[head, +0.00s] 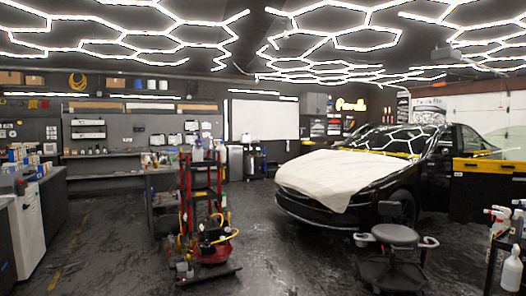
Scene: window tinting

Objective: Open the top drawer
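No drawer front can be clearly made out, so I cannot tell which drawer is the top drawer. A grey and white cabinet (28,232) stands at the left edge with small boxes on top. A grey workbench (162,200) stands left of the middle, partly hidden by a red cart. Neither of my grippers is in the head view.
A black car (405,170) with a white cover on its hood fills the right middle. A red wheeled cart (205,225) stands in the centre, a grey stool (395,236) front right. Spray bottles (511,268) are at the right edge. The dark floor between cabinet and cart is free.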

